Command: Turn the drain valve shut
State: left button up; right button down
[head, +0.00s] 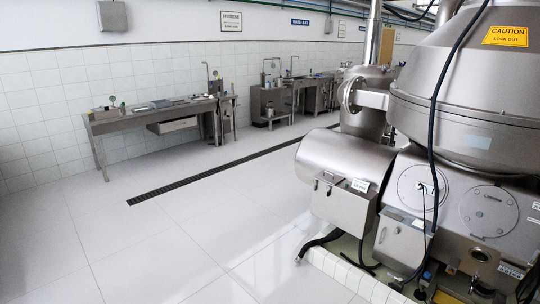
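A large steel disc separator (465,95) fills the right side of the head view. A horizontal steel drum housing (335,158) juts out to its left. Small fittings with a blue and yellow part (427,275) sit low under the machine, near the bottom edge. I cannot tell which of these low fittings is the drain valve, or whether a valve there is open or shut. Neither of my grippers shows in this view.
White floor lies open at left and centre, crossed by a dark drain grate (200,178). Steel workbenches (150,115) stand along the tiled wall. A tiled kerb (345,272) edges the machine. A black hose (318,242) reaches over it, and a black cable (436,105) hangs in front.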

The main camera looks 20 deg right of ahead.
aim_at(477, 276)
jog(key=i+l+z, duration=0.1)
jog(key=i+z, duration=0.55)
jog(key=z, duration=0.25)
jog(key=i+j+z, duration=0.15)
jog(key=i+z, duration=0.15)
jog(key=z, duration=0.2)
jog(key=i+j+z, duration=0.1)
jog(key=i+z, duration=0.3)
jog(key=i+j+z, duration=0.2)
jog(key=z, duration=0.2)
jog(key=i+j+z, duration=0.4)
